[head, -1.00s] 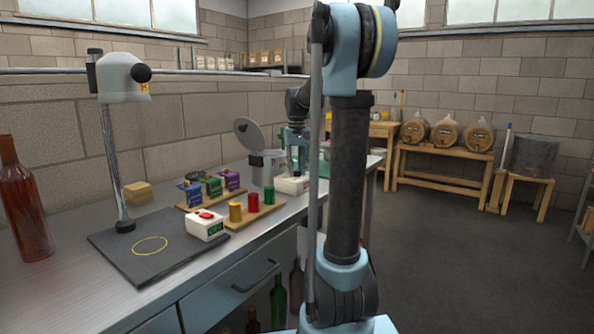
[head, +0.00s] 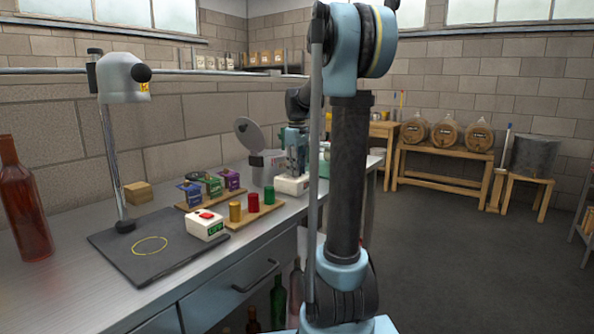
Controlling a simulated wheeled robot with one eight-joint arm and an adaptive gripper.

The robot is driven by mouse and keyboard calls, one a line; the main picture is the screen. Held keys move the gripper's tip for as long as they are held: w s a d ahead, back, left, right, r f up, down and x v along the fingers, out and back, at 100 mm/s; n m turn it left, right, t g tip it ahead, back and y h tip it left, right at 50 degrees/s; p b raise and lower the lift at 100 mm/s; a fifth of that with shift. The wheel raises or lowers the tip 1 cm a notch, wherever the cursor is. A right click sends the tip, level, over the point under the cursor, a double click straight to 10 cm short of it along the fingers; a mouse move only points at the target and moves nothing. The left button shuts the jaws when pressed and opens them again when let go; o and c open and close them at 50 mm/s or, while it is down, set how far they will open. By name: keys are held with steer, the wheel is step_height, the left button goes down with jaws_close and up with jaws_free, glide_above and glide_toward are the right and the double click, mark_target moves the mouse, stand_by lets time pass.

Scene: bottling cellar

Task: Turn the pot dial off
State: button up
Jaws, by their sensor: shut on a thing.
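A grey pot (head: 257,176) with its round lid (head: 248,132) raised stands toward the far end of the steel bench. A small white unit (head: 291,187) sits at its right front. My gripper (head: 294,173) points down onto the top of this white unit, shut on what appears to be the pot dial. The dial itself is hidden by the fingers, so its setting cannot be read.
A lamp-like stand (head: 125,80) and a red bottle (head: 22,200) are at left.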

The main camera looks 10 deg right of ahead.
steer(key=shift+w, duration=0.15)
stand_by(0.3)
steer(key=o, duration=1.1)
step_height(320, 180, up, 12)
steer(key=shift+f, duration=0.1)
steer(key=s+f+m, duration=0.3)
steer(key=s+f, duration=0.7)
steer(key=s, duration=0.1)
steer(key=s+f+m+t, duration=0.1)
steer(key=s+f+m, duration=0.2)
steer(key=s+f, duration=0.7)
steer(key=s+f+m+t, duration=0.1)
steer(key=s+f+m, duration=0.1)
steer(key=s+f, duration=0.8)
steer(key=shift+s+d+f+m, duration=0.1)
steer(key=shift+s+f+m, duration=0.1)
steer(key=shift+s, duration=0.6)
steer(key=shift+s+d+f+m, duration=0.1)
steer(key=shift+s+m, duration=0.1)
steer(key=shift+s, duration=0.6)
